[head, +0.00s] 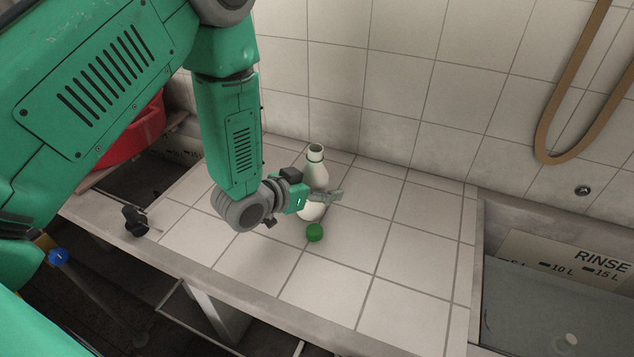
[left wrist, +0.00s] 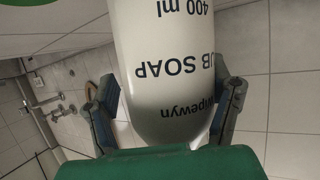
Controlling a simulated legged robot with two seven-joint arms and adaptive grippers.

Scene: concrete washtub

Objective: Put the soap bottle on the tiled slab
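The soap bottle (head: 316,172) is white with a green ring at its neck, and it appears upright over the tiled slab (head: 400,255). I cannot tell whether its base rests on the tiles. My left gripper (head: 326,196) is at the bottle's body, with a finger across its near side. In the left wrist view, the bottle (left wrist: 165,85) with its "SOAP" label lies between the two fingers of the left gripper (left wrist: 168,105). Contact on both sides is unclear. The neck is hidden there. My right gripper is not in view.
A green round object (head: 315,232) lies in front of the bottle. A small black object (head: 136,221) is at the slab's left front edge. A red basin (head: 135,135) is at left, a water-filled tub (head: 560,310) at right. The slab's right part is clear.

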